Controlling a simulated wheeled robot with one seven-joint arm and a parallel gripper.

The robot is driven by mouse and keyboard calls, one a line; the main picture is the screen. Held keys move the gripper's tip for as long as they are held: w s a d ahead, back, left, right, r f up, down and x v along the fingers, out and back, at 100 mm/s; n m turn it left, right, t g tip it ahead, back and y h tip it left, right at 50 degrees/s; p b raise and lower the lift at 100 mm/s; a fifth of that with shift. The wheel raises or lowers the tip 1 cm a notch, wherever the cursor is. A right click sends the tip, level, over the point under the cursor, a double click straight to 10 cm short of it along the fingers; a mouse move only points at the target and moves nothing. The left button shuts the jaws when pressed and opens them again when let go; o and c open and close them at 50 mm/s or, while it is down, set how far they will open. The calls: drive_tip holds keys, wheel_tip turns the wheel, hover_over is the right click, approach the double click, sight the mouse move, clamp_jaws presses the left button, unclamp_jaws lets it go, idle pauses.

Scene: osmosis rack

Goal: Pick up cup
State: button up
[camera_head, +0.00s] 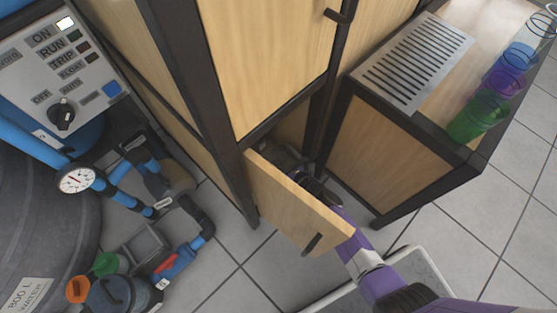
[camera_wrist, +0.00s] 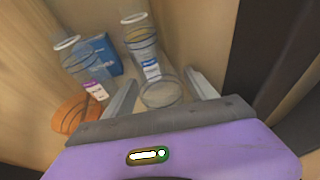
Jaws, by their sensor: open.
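My gripper (camera_wrist: 163,79) is open in the wrist view, with one finger on each side of a clear round vessel (camera_wrist: 160,95) that looks like a cup. Its rim faces the camera, and its lower part is hidden by my gripper body. I cannot tell whether the fingers touch it. In the head view my purple arm reaches behind an open wooden front (camera_head: 300,208), where my gripper (camera_head: 312,182) is mostly hidden. A green cup (camera_head: 468,122), a purple cup (camera_head: 503,80) and a blue cup (camera_head: 521,57) stand in a row on the counter at right.
Inside the compartment, clear labelled containers (camera_wrist: 142,50) (camera_wrist: 85,68), a blue box (camera_wrist: 104,52) and an orange round object (camera_wrist: 72,113) stand close to my gripper. Wooden walls and a dark frame (camera_wrist: 262,50) enclose it. A metal grille (camera_head: 415,62) lies on the counter. Pipes and a control panel (camera_head: 60,70) are at left.

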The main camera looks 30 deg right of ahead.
drive_tip(key=c, duration=1.1)
drive_tip(key=shift+r, duration=0.15)
